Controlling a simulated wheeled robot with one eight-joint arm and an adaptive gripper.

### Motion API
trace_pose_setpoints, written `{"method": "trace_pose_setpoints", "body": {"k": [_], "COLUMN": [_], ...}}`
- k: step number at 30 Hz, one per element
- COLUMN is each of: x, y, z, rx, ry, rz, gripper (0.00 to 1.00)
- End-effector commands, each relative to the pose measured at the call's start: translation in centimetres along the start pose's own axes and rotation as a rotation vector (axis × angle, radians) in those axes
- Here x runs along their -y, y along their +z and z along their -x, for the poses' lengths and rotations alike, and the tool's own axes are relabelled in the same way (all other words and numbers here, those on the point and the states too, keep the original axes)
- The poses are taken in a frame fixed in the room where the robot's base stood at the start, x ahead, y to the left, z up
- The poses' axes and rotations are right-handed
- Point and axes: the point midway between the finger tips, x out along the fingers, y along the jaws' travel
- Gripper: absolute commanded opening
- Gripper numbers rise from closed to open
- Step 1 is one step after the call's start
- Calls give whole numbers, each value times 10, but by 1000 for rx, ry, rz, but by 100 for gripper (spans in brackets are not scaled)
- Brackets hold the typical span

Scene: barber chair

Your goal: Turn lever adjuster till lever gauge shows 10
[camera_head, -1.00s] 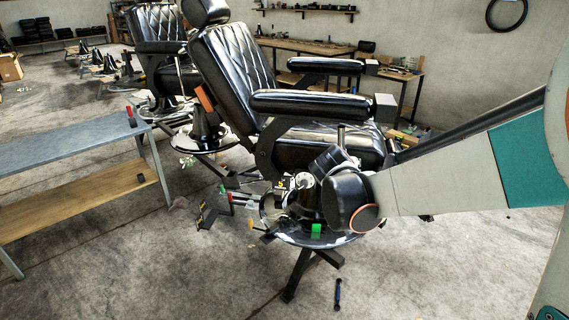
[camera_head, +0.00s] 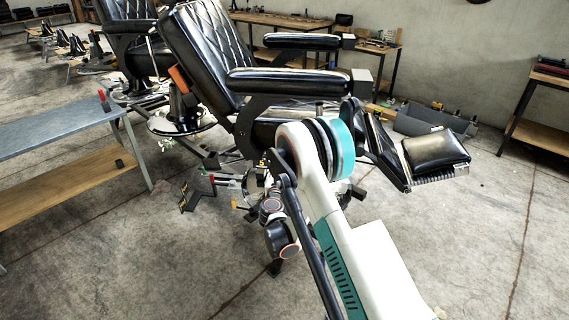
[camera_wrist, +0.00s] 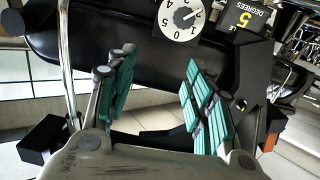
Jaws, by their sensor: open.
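In the wrist view, a black box gauge (camera_wrist: 244,20) at the top right shows a yellow 5 and the word DEGREES; its label is partly cut off. A round white dial (camera_wrist: 180,16) with black numbers and a dark centre sits left of it, probably the lever adjuster. My gripper (camera_wrist: 158,65) is open, with its teal-padded fingers spread and nothing between them. The dial is beyond the fingertips, near the right finger in the picture, and appears apart from it. In the head view, a small dark box with a yellow mark (camera_head: 262,163), likely the gauge, shows; my gripper is not clear there.
The black barber chair (camera_head: 215,60) stands behind my arm, with its footrest (camera_head: 436,152) to the right. Levers with red and green marks (camera_head: 222,180) stick out left of its base. A metal bench (camera_head: 60,132) stands left. The floor at front left is clear.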

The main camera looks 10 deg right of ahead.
Motion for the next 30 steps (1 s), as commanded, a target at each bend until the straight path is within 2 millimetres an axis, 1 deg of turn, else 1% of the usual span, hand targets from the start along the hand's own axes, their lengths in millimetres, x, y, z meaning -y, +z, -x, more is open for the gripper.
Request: {"method": "trace_pose_setpoints", "body": {"k": [1, 3, 6, 10, 14, 17, 20, 30], "x": [6, 11, 16, 19, 20, 20, 20, 24], "y": [15, 31, 50, 62, 65, 64, 63, 60], "z": [1, 3, 6, 9, 5, -6, -23, -89], "rx": [-17, -39, -62, -78, -82, -82, -81, -81], "ry": [-11, -25, -40, -52, -55, -53, -52, -53], "rz": [-3, -9, -15, -20, -22, -22, -22, -21], "gripper": [48, 48, 48, 48, 48, 48, 48, 48]}}
